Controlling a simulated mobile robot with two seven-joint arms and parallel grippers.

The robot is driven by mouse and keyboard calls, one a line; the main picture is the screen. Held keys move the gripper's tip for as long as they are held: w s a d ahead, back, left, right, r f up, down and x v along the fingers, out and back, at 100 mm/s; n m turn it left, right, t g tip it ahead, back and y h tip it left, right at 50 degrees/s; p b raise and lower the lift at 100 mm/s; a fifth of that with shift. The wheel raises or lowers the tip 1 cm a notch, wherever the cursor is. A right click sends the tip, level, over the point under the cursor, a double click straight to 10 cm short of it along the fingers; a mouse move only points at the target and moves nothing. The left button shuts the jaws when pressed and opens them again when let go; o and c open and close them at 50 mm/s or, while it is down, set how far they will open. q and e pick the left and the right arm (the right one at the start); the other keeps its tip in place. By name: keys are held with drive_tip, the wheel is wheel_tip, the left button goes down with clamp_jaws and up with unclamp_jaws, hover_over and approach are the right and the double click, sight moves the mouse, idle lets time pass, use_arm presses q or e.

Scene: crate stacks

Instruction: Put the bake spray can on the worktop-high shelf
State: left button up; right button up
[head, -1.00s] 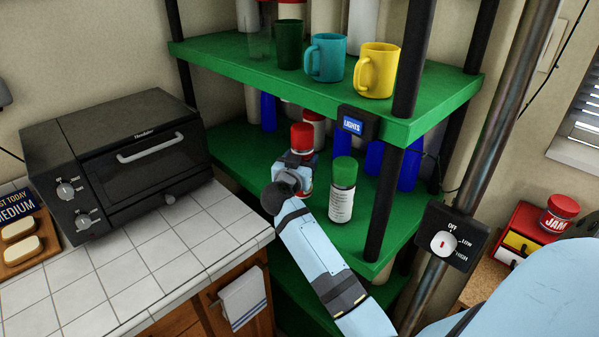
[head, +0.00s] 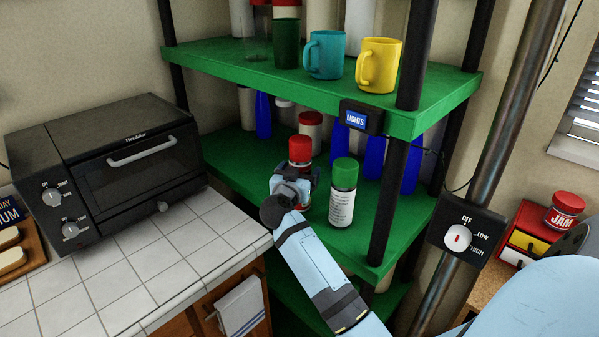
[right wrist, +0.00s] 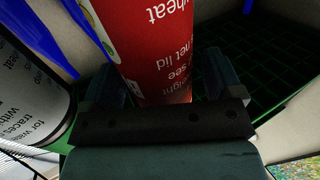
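The can with a red cap (head: 300,149), which I take to be the bake spray can, is upright at the green worktop-high shelf (head: 236,158). Its brand name is hidden; the right wrist view shows its red label (right wrist: 158,50) with white print. My right gripper (head: 293,185) has its fingers on both sides of the can's body and appears shut on it. The can's base seems to be at the shelf surface, but the gripper partly hides it. A green-capped can (head: 342,207) stands just to the right, apart from it. My left gripper is not in view.
Behind are another red-capped container (head: 311,123) and several blue bottles (head: 374,157). The upper shelf (head: 300,88) holds mugs and overhangs the can. A dark post (head: 387,205) stands at the front right. A toaster oven (head: 105,165) sits on the tiled worktop at left.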

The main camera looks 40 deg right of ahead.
drive_tip(key=s+a+f+n+t+y, duration=0.2)
drive_tip(key=s+a+n+t+y, duration=0.3)
drive_tip(key=a, duration=0.5)
drive_tip(key=s+a+f+n+t+y, duration=0.25)
drive_tip(key=s+a+n+t, duration=0.2)
drive_tip(key=a+t, duration=0.4)
drive_tip(key=s+a+f+n+g+y, duration=0.2)
drive_tip(key=s+a+f+g+y, duration=0.3)
drive_tip(key=s+f, duration=0.4)
drive_tip(key=s+a+f+n+g+y, duration=0.3)
drive_tip(key=s+a+f+g+y, duration=0.3)
drive_tip(key=s+f, duration=0.4)
wheel_tip(320, 180, down, 4)
drive_tip(key=shift+f+g, duration=0.2)
drive_tip(key=shift+g, duration=0.25)
